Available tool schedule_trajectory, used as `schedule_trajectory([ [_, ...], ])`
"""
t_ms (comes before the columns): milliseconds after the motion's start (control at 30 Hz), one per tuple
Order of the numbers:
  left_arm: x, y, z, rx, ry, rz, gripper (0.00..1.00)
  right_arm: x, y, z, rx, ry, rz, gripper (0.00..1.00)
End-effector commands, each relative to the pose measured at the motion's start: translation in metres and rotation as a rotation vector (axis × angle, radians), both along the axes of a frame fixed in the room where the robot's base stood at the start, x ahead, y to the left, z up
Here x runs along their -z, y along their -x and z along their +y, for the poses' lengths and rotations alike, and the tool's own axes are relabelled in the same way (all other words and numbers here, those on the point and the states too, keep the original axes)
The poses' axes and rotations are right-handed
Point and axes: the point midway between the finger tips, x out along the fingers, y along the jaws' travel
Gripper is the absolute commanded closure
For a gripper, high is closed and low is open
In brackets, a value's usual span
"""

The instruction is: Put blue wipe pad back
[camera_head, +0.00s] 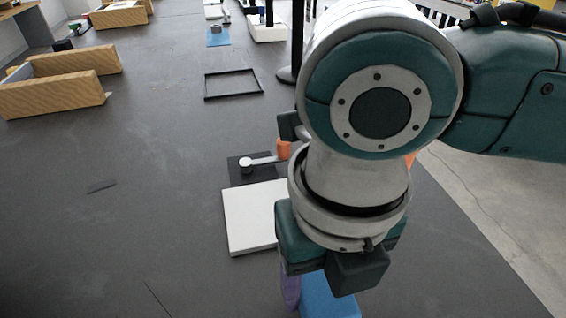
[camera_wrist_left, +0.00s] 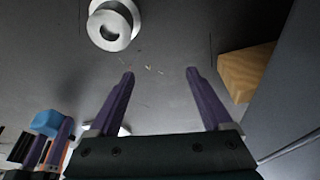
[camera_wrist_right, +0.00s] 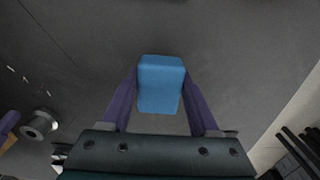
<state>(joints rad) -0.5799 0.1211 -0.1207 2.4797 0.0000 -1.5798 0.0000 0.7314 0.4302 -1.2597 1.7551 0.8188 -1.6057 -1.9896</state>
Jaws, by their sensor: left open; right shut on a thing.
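The blue wipe pad (camera_wrist_right: 161,85) is between the purple fingers of my right gripper (camera_wrist_right: 161,76), which is shut on it. In the head view the pad (camera_head: 330,296) shows at the bottom, below the right wrist, partly hidden by the gripper. In the left wrist view the pad (camera_wrist_left: 46,122) appears at the lower left with the right gripper's fingers beside it. My left gripper (camera_wrist_left: 160,73) is open and empty above the dark surface. It is out of the head view.
A black frame (camera_head: 232,84) lies farther back. A metal ring-like part (camera_wrist_left: 111,28) is near the left gripper. The left table area is mostly clear.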

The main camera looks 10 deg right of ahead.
Motion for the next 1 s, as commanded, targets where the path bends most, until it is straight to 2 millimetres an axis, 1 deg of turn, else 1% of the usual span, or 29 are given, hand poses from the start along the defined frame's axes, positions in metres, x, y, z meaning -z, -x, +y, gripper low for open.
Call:
schedule_trajectory([
  [33, 0.006, 0.0, 0.0, 0.001, -0.001, 0.0, 0.17, 0.012, 0.001, 0.0, 0.001, 0.0, 0.003, 0.9],
  [133, 0.009, 0.0, 0.001, 0.002, -0.004, -0.001, 0.17, 0.026, 0.001, 0.0, 0.001, 0.0, 0.002, 0.9],
  [400, 0.008, 0.0, 0.001, 0.002, -0.004, -0.001, 0.17, 0.026, 0.0, 0.0, 0.0, 0.0, 0.0, 0.9],
  [533, 0.01, 0.0, 0.001, 0.002, -0.004, -0.001, 0.17, 0.03, 0.0, 0.0, 0.0, 0.0, 0.0, 0.9],
  [567, 0.009, 0.0, 0.001, 0.002, -0.004, -0.001, 0.17, 0.029, 0.0, 0.0, 0.0, 0.0, 0.0, 0.35],
  [800, 0.009, 0.0, 0.001, -0.001, -0.002, -0.001, 0.17, 0.029, 0.0, 0.0, 0.0, 0.0, 0.0, 0.08],
  [1000, 0.009, 0.0, -0.001, -0.004, 0.005, 0.0, 0.17, 0.029, 0.0, 0.0, 0.0, 0.0, 0.0, 0.08],
])
